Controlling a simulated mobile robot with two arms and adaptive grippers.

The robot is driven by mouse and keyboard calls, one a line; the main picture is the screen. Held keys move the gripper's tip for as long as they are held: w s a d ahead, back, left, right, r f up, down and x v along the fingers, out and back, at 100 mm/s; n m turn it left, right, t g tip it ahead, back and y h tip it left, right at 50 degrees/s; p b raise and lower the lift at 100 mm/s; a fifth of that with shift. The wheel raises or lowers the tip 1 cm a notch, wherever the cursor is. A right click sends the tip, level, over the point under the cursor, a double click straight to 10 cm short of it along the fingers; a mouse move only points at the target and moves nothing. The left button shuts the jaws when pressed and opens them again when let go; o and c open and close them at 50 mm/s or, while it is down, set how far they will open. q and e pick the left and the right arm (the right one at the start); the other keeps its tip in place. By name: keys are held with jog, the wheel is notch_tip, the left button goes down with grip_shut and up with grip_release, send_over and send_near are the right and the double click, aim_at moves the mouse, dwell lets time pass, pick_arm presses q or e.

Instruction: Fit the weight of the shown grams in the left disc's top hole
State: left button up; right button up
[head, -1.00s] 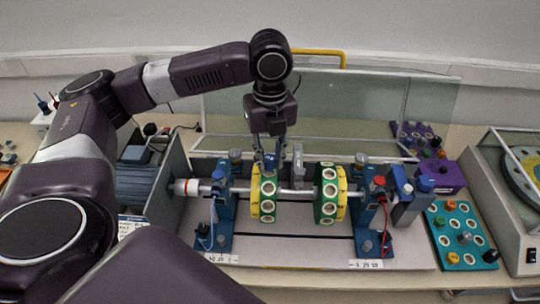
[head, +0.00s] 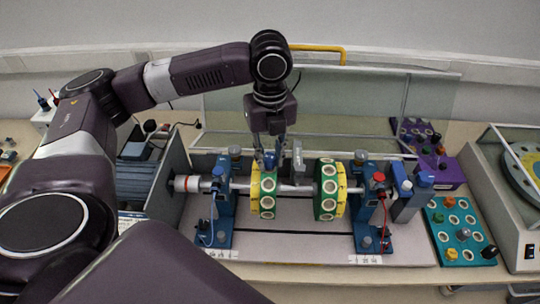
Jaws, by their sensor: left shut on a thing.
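The left disc (head: 256,197), green and yellow with pale-ringed holes, sits on a horizontal shaft. My left gripper (head: 270,152) points down from above, right over this disc's top. It is shut on a small blue weight (head: 270,161) at the disc's upper rim. The fingers and rim hide the top hole, so I cannot tell whether the weight is inside it. A similar right disc (head: 326,190) sits farther along the shaft. The gram labels are too small to read. My right gripper is not in view.
Blue bearing stands (head: 223,215) and (head: 366,215) flank the discs. A grey upright part (head: 298,158) stands close right of my left gripper. A clear guard (head: 345,105) rises behind. A teal tray (head: 474,250) and a purple tray (head: 403,126) with knobbed pieces lie to the right.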

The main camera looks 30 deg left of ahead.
pick_arm(q)
jog(key=shift+f, duration=0.6)
jog(key=o, duration=1)
notch_tip(320, 180, up, 12)
